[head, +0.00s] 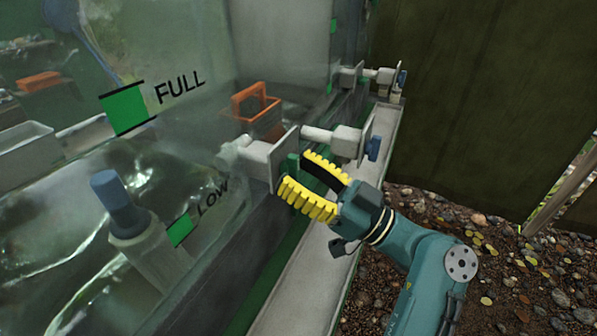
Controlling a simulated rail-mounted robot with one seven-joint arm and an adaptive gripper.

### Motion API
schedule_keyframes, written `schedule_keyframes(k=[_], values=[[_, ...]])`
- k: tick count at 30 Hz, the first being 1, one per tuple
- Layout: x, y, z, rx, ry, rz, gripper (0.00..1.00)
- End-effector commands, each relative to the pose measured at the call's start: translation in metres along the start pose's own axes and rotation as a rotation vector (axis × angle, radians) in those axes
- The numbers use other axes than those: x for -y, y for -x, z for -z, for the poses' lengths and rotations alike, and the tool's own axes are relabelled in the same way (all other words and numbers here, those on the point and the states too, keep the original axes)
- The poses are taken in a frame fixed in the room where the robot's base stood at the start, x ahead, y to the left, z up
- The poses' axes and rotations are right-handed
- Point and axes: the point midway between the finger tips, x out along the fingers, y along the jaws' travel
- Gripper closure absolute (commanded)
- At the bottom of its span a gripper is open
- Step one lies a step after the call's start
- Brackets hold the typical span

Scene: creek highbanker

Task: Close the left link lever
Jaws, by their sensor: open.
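My gripper (296,172) has two yellow ribbed fingers, spread apart, and points left towards the near pipe fitting on the tank wall. A small green upright piece (292,163) shows at the opening between the fingertips, by a grey square plate; I cannot tell whether they touch. A second, farther link pipe has another blue handle (402,78). No label shows which lever is the left link one.
The clear tank (200,85) with FULL and LOW marks fills the left side. A blue-capped grey post (118,204) stands at lower left. A pale ledge (303,285) runs below the pipes. A dark wall (470,90) stands behind; gravel ground (500,270) lies at right.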

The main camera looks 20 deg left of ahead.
Motion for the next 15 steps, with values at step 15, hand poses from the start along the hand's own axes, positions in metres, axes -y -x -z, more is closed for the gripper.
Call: schedule_keyframes(k=[15], values=[[-0.001,0.075,0.001,0.0,0.0,-0.006,0.5]])
